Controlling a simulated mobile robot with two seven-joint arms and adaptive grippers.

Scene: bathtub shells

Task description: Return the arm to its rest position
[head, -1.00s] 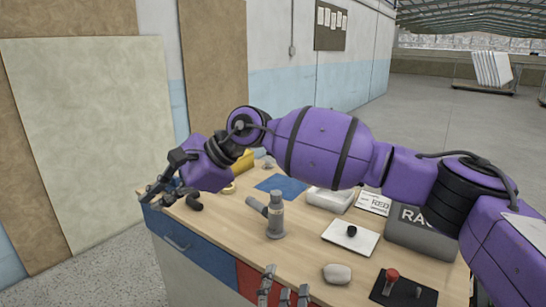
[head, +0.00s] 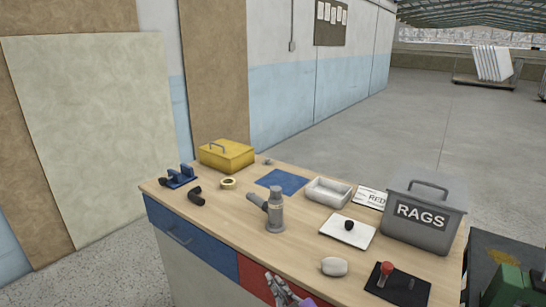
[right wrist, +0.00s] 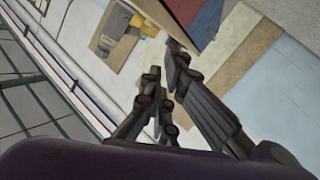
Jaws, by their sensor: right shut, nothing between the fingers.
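My right gripper (head: 283,290) shows at the bottom edge of the head view, in front of the workbench (head: 285,250), with a bit of purple arm beside it. It is shut and empty. In the right wrist view its dark fingers (right wrist: 166,82) stand close together with nothing held between them. The rest of the right arm is out of the head view. My left gripper is not in view.
The bench holds a yellow box (head: 227,155), a blue clamp-like tool (head: 178,177), a grey fitting (head: 275,212), a white tray (head: 328,192), a RAGS bin (head: 425,230) and a red-knobbed black plate (head: 398,288). Open floor (head: 450,120) lies behind.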

